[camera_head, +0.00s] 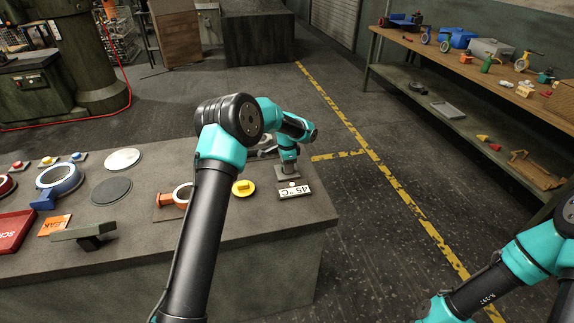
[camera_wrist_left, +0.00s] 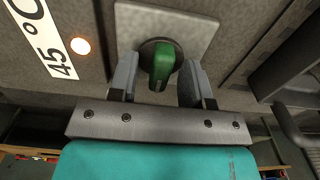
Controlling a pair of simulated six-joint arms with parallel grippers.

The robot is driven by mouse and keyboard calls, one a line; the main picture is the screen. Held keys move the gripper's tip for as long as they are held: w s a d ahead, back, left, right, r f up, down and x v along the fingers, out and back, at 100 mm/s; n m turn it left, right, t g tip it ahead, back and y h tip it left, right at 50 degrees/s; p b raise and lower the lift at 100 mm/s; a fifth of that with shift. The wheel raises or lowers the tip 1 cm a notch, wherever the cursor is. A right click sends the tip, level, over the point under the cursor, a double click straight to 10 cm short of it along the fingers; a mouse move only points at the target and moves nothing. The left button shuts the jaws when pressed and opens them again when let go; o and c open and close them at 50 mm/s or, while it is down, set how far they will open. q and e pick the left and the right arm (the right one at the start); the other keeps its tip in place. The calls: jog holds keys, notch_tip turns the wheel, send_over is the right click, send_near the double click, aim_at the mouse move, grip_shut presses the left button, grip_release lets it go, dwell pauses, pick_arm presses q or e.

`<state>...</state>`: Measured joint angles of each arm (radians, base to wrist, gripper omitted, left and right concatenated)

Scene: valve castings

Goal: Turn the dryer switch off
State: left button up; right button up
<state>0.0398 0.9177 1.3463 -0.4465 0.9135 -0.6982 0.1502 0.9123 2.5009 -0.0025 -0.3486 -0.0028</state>
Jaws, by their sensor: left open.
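The dryer switch is a green knob (camera_wrist_left: 162,65) on a pale square plate (camera_wrist_left: 198,28) in the left wrist view. Its grip points down towards my gripper, slightly tilted. My left gripper (camera_wrist_left: 158,80) is open, with one finger on each side of the knob and small gaps visible. In the head view my left gripper (camera_head: 288,158) is over the plate (camera_head: 287,172) at the bench's right end, and the knob is hidden there. A small orange-white lamp (camera_wrist_left: 80,46) glows beside the 45 °C label (camera_wrist_left: 45,38). My right gripper is out of frame.
The label (camera_head: 295,193) lies near the bench's (camera_head: 135,250) right edge. A yellow round part (camera_head: 243,188), an orange-handled ring (camera_head: 178,196) and a blue ring (camera_head: 59,181) lie further left. Shelves (camera_head: 455,75) with parts stand at right, with open floor between.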

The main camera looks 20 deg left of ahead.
pick_arm(q)
grip_shut()
dwell(0.4)
